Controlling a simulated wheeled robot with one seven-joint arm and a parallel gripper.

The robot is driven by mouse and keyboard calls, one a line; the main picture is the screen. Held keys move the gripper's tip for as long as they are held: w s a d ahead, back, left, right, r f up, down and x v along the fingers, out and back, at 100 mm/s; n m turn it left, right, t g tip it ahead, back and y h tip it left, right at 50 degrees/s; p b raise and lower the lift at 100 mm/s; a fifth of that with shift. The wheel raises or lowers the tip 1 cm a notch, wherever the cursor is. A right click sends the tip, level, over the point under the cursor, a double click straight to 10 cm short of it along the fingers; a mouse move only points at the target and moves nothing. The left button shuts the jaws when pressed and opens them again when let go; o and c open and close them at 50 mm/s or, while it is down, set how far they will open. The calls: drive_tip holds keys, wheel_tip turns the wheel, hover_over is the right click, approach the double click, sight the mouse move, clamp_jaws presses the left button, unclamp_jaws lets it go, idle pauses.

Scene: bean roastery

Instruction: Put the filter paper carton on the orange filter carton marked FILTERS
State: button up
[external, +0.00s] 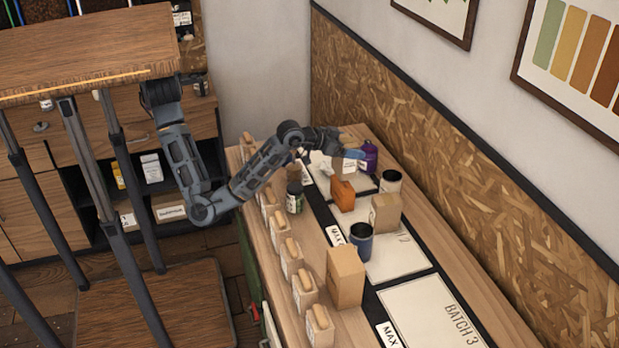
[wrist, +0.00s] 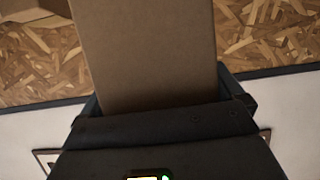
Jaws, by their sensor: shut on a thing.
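My gripper (external: 345,153) is shut on a plain brown carton (wrist: 145,50), which I take to be the filter paper carton. The carton fills the upper middle of the wrist view, and its far end runs out of the frame.
A brown box (external: 385,213), a blue cup (external: 361,240) and a taller box (external: 345,276) stand nearer. Several bags line the left edge. The Batch 3 mat (external: 430,312) is clear.

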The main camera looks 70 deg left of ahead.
drive_tip(key=shift+f, duration=2.05)
drive_tip(key=o, duration=0.8)
drive_tip(key=shift+f, duration=0.1)
drive_tip(key=shift+r, duration=0.2)
drive_tip(key=shift+s, duration=0.3)
drive_tip(key=b+v, duration=0.1)
drive_tip(key=v, duration=1)
drive_tip(key=shift+s+r, duration=0.1)
drive_tip(key=shift+r, duration=0.05)
